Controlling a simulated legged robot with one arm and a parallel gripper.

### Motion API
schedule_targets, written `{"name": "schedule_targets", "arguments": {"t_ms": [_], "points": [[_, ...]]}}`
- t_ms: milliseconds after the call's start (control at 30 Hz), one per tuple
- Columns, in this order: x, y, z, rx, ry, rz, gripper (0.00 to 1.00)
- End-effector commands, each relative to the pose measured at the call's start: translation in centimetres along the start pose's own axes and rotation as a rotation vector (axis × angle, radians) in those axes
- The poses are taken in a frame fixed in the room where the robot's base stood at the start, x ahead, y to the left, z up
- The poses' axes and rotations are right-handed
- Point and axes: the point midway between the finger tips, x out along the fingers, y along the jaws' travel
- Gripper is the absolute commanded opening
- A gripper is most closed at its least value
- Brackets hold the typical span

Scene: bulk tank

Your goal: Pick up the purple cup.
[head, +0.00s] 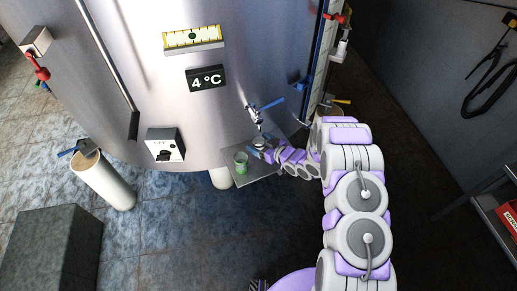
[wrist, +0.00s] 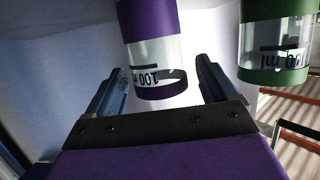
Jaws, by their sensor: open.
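The purple cup (wrist: 152,45) is a clear cylinder with purple bands and a "100 ml" mark, which reads upside down in the wrist view. My gripper (wrist: 162,62) is open, with one finger on each side of the cup in that view and a visible gap on both sides. I cannot tell how deep the cup sits between the fingers. In the head view my gripper (head: 260,149) is small, at the metal shelf by the tank. The purple cup cannot be made out clearly there.
A similar green cup (wrist: 276,40) is close to the right of the purple one; it also shows on the small metal shelf (head: 262,172) in the head view (head: 241,163). A tap with a blue handle (head: 268,106) projects from the big steel tank (head: 150,80) above the shelf.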

Motion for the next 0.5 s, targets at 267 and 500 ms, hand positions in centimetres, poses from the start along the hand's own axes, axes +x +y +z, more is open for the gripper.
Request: {"name": "schedule_targets", "arguments": {"t_ms": [267, 500], "points": [[3.0, 0.0, -0.1, -0.003, 0.002, -0.001, 0.86], [2.9, 0.0, -0.1, -0.002, 0.002, 0.000, 0.78]]}}
